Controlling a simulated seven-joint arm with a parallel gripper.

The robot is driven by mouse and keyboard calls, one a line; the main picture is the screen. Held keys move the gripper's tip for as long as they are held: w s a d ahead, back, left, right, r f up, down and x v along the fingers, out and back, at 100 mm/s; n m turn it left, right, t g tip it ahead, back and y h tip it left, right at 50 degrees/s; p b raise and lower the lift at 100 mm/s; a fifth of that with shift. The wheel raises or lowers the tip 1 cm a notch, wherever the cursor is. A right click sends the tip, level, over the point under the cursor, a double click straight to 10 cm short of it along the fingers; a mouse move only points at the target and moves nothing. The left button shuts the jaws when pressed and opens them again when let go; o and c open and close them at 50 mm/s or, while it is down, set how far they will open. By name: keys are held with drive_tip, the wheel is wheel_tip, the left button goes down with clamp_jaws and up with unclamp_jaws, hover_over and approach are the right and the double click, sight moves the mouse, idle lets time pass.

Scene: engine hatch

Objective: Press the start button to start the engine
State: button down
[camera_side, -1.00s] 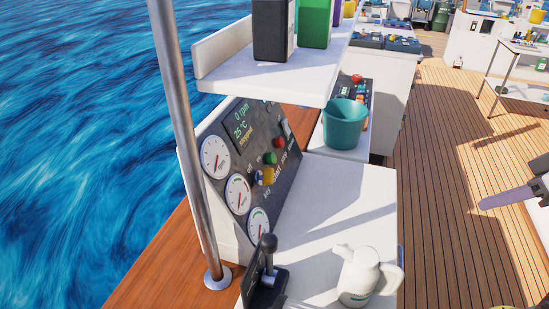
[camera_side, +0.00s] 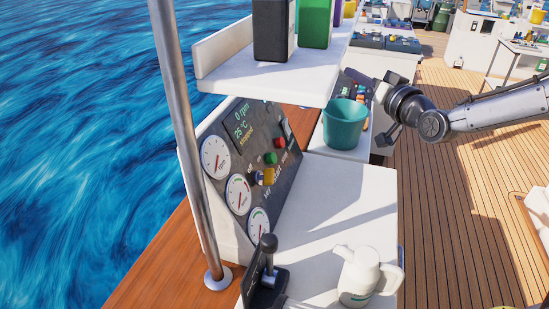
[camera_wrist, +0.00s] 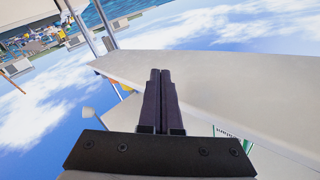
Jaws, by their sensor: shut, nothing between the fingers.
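The dark engine panel (camera_side: 265,205) stands tilted under the white shelf in the side view. It carries a green button (camera_side: 270,158), a red button (camera_side: 280,143) and a yellow knob (camera_side: 266,176); the small labels are too blurred to read surely. Its display (camera_side: 243,124) reads 0 rpm and 25 °C. My gripper (camera_side: 350,74) is above and behind the teal bucket, to the right of the panel and apart from it. Its dark fingers are together and empty, as the wrist view (camera_wrist: 160,71) also shows. The panel buttons are not discernible in the wrist view.
The white shelf (camera_side: 265,82) with bottles overhangs the panel. A teal bucket (camera_side: 345,124) stands between my gripper and the panel's right end. A metal pole (camera_side: 185,140), a black lever (camera_side: 266,268) and a white jug (camera_side: 358,277) are nearer. The white counter before the panel is mostly clear.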

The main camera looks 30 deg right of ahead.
sight(272, 158)
drive_tip(key=w+a+f+g, duration=0.1)
drive_tip(key=a+f, duration=0.1)
drive_tip(key=f, duration=0.8)
drive_tip(key=w+a+f+g, duration=0.1)
drive_tip(key=w+a+f, duration=0.1)
drive_tip(key=f, duration=0.8)
drive_tip(key=shift+a+f+n+y, duration=0.3)
drive_tip(key=shift+a+f+n, duration=0.1)
drive_tip(key=shift+a, duration=0.35)
drive_tip(key=w+a+f, duration=0.3)
drive_tip(key=w+a, duration=0.2)
drive_tip(key=shift+w+a+f, duration=0.3)
drive_tip(key=shift+w+a, duration=0.05)
drive_tip(key=shift+w+a+f, duration=0.1)
idle(0.5)
drive_tip(key=shift+w+a+f, duration=0.1)
drive_tip(key=shift+w+a, duration=0.05)
